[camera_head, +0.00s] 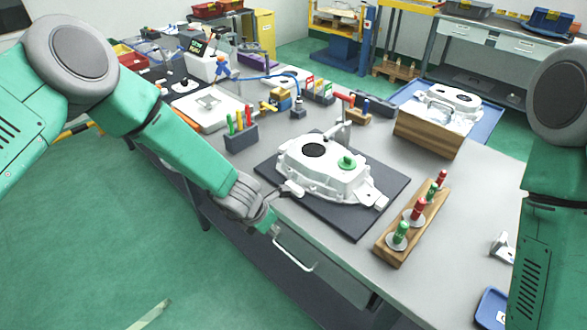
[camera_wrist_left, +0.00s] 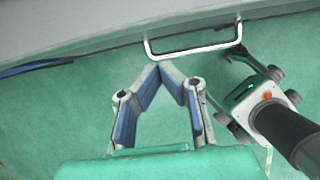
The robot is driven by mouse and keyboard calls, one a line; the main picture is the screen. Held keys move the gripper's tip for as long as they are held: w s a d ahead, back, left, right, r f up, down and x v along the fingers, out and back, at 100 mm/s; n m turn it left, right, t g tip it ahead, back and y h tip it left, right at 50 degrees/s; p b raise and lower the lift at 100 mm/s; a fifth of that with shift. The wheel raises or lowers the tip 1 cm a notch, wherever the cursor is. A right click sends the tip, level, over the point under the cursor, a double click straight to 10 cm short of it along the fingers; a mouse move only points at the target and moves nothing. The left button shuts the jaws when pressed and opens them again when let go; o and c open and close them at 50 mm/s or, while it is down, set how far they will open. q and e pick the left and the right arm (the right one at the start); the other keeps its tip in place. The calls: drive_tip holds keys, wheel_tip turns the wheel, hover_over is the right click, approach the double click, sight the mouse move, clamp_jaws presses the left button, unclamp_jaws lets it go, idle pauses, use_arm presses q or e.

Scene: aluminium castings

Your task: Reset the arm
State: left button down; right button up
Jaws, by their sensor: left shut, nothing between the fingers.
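My left arm (camera_head: 180,148) reaches in from the left, and its gripper (camera_head: 272,226) hangs beside the front edge of the workbench, near a drawer handle (camera_head: 293,252). In the left wrist view the gripper (camera_wrist_left: 161,70) has its fingertips together with nothing between them. The handle (camera_wrist_left: 195,47) lies just beyond the tips, apart from them as far as I can tell. My right arm (camera_head: 550,215) shows at the right edge; its gripper is out of view.
A white casting (camera_head: 325,172) sits on a dark mat (camera_head: 357,225) close to the left gripper. A wooden rack (camera_head: 398,250) with red and green plugs stands to its right. A pen holder (camera_head: 241,138) stands farther back.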

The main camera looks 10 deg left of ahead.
use_arm(q)
drive_tip(key=s+a+f+m+g+y+b, duration=0.1)
drive_tip(key=s+a+f+m+b, duration=0.25)
drive_tip(key=s+f+m, duration=0.35)
drive_tip(key=s+a+f+m+g+y+b, duration=0.1)
drive_tip(key=s+a+f+m+y+b, duration=0.15)
drive_tip(key=s+a+f+m, duration=0.4)
drive_tip(key=s+a+m+b, duration=0.3)
drive_tip(key=s+m, duration=0.5)
drive_tip(key=s, duration=0.1)
drive_tip(key=s+a+m+g+b, duration=0.1)
drive_tip(key=s+a+m+b, duration=0.2)
drive_tip(key=s+m, duration=0.5)
drive_tip(key=shift+s+a+r+h, duration=0.25)
drive_tip(key=shift+s+h, duration=0.2)
drive_tip(key=shift+s, duration=0.45)
use_arm(e)
wheel_tip(320, 180, down, 12)
drive_tip(key=shift+f, duration=0.25)
use_arm(q)
drive_tip(key=shift+w+f, duration=0.1)
use_arm(e)
drive_tip(key=shift+c, duration=0.4)
